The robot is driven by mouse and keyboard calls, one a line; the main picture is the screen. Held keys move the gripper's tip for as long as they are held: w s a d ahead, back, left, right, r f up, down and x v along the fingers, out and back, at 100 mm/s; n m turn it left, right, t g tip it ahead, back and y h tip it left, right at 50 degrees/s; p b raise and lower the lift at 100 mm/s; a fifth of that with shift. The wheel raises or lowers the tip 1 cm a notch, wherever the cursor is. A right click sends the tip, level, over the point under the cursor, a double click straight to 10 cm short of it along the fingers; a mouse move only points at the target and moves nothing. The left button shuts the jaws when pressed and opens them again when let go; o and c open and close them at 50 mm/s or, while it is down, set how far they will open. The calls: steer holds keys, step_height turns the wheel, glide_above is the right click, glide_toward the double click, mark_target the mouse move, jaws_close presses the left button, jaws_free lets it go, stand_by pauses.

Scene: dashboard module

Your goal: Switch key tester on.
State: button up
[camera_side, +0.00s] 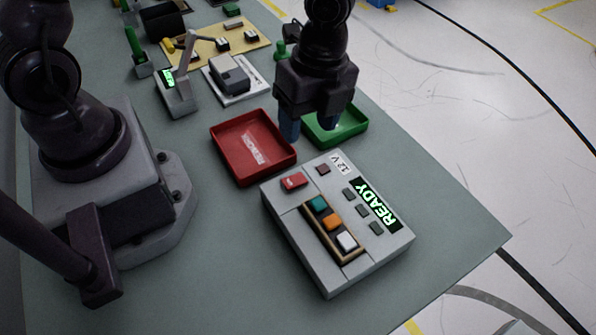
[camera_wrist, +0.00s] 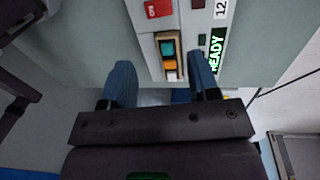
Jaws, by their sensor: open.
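The key tester (camera_side: 300,240) is a light grey box on the bench with a lit green READY display (camera_side: 375,206). A red button (camera_side: 293,181) sits at its far left corner; it also shows in the wrist view (camera_wrist: 158,8) with small white lettering. Teal (camera_side: 318,203), orange (camera_side: 332,221) and white (camera_side: 347,240) keys lie in a framed slot. My gripper (camera_side: 306,130) is open and empty, with blue fingers pointing down, above and behind the tester. In the wrist view, its fingers (camera_wrist: 160,62) stand either side of the key slot in the picture.
A red tray (camera_side: 217,143) lies left of my gripper, and a green tray (camera_side: 362,121) lies behind it. A small device with a lever (camera_side: 178,97) and a grey block on a white plate (camera_side: 232,76) stand further back. Bench in front of the tester is clear.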

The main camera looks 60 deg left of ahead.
mark_target(295, 183)
steer(key=f, duration=0.4)
steer(key=s+f, duration=0.1)
steer(key=f, duration=0.6)
steer(key=shift+s+f, duration=0.35)
steer(key=shift+f, duration=0.05)
steer(key=c, duration=0.6)
steer(key=shift+c, duration=0.2)
steer(key=shift+s+f+t, duration=0.1)
steer(key=shift+s+t, duration=0.1)
steer(key=shift+t, duration=0.5)
steer(key=shift+s+t, duration=0.15)
steer(key=shift+t, duration=0.55)
steer(key=shift+a+t, duration=0.1)
steer(key=shift+t, duration=0.2)
